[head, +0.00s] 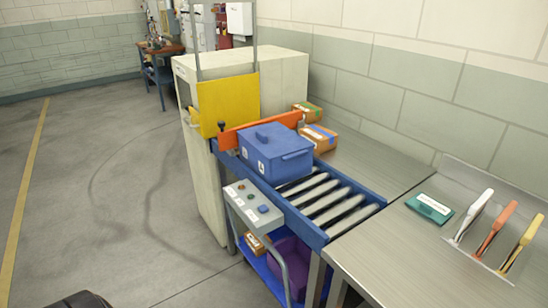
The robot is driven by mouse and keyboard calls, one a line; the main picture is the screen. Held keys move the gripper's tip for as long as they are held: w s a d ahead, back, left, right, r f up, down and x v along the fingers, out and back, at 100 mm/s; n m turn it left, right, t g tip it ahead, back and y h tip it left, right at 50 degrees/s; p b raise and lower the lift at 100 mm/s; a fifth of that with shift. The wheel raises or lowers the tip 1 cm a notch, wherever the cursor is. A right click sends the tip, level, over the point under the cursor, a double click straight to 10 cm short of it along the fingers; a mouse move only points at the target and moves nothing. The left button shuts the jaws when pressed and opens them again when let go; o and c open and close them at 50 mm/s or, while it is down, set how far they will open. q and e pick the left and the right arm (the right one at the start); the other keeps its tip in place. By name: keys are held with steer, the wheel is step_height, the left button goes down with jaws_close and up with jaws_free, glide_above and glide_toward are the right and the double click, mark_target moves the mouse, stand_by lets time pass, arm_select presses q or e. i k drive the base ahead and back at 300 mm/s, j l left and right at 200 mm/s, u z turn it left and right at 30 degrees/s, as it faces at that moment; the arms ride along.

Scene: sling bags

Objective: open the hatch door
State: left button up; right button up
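The hatch door appears to be the yellow panel (229,100) on the front of a cream-coloured cabinet machine. It stands upright between two thin vertical grey rails and covers the front above the roller conveyor. An orange bar (262,127) runs across the conveyor just in front of the panel. A black knob (221,126) stands at the left end of the bar. A blue bag or case (275,155) sits on the rollers against the bar. Neither of my grippers can be made out in the head view.
Metal rollers (325,196) lead to a steel table (400,255) with a green packet (430,208) and upright coloured tags. A button box (252,207) stands at the conveyor's left side. Orange boxes (320,138) lie behind the bag. The floor at left is clear.

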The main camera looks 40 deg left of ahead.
mark_target(235, 100)
steer(key=u, duration=1.75)
steer(key=i+j, duration=0.15)
steer(key=i, duration=0.15)
